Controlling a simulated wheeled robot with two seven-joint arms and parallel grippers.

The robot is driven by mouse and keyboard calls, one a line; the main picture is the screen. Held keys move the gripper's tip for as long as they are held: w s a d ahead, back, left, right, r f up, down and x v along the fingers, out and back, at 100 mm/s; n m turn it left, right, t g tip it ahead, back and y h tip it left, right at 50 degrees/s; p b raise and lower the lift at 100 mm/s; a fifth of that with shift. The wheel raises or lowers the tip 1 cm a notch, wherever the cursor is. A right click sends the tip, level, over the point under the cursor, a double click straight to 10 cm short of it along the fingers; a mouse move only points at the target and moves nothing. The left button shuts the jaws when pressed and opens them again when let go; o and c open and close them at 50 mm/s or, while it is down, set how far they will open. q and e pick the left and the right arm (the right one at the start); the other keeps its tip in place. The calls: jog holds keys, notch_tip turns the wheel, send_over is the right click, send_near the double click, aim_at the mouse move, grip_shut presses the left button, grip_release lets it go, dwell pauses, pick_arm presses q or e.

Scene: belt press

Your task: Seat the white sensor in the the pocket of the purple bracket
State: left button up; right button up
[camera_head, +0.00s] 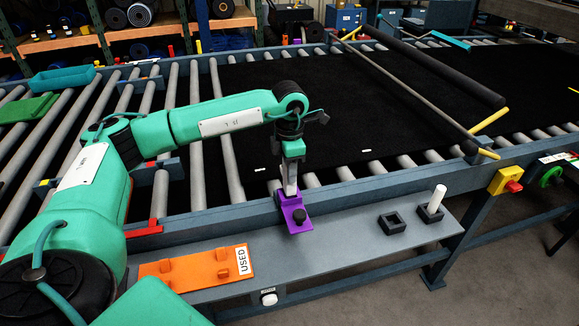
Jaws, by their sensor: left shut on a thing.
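My left gripper (291,160) points down over the purple bracket (298,221), which stands on the grey shelf in front of the rollers. The gripper is shut on a pale upright piece (290,178) whose lower end meets or overlaps the bracket. I cannot tell whether this piece is a sensor, or how deep it sits; the pocket is hidden. A white cylinder (437,199), which looks like a sensor, stands slightly tilted in a black square holder (430,214) at the shelf's right. My right gripper is not in view.
An empty black square holder (392,222) stands left of the white cylinder. An orange tray (190,270) marked USED lies on the shelf (345,245) at left. The shelf between bracket and holders is clear. The black belt (330,110) and rollers lie behind.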

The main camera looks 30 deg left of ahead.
pick_arm(q)
jog(key=shift+f+b, duration=1.1)
jog(key=shift+f, duration=0.35)
dwell(0.7)
jog(key=o, duration=1.2)
notch_tip(320, 180, up, 13)
jog(key=b, duration=0.4)
jog(key=shift+r, duration=0.4)
